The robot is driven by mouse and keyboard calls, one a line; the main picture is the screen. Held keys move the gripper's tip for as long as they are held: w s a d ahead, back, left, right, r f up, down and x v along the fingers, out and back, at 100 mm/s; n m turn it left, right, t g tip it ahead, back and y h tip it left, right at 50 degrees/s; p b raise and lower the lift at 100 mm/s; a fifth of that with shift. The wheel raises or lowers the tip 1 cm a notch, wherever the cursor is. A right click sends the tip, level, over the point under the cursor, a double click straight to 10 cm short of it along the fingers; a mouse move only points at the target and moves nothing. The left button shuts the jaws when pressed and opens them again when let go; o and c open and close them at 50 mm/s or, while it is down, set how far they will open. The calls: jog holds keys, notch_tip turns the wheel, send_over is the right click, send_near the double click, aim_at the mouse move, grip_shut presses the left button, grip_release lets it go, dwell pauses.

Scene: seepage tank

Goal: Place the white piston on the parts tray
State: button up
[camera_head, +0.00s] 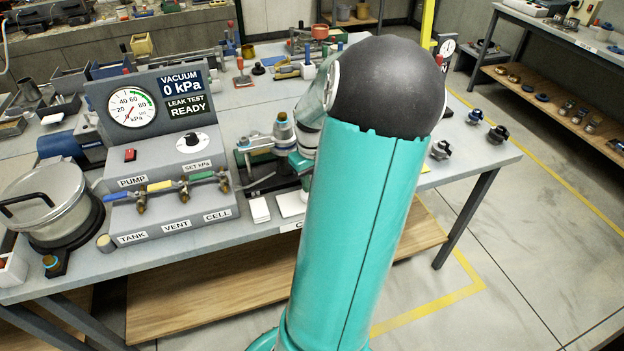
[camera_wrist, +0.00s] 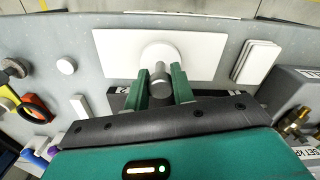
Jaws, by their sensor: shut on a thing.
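The white piston (camera_wrist: 160,54) shows in the wrist view as a round white head with a grey rod. My gripper (camera_wrist: 161,78) has its two green fingers shut on the rod. The piston head is over the white rectangular plate that looks like the parts tray (camera_wrist: 205,50). I cannot tell whether the head touches the plate or is a little above it. In the head view, part of this white plate (camera_head: 291,204) shows at the bench's front edge. My arm hides the piston and most of my gripper there.
A stack of thin white pieces (camera_wrist: 256,62) lies beside the plate, and the vacuum test console (camera_head: 165,150) stands beyond it.

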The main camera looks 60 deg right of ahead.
jog(key=o, duration=1)
notch_tip(320, 180, up, 12)
jog(key=shift+r, duration=0.15)
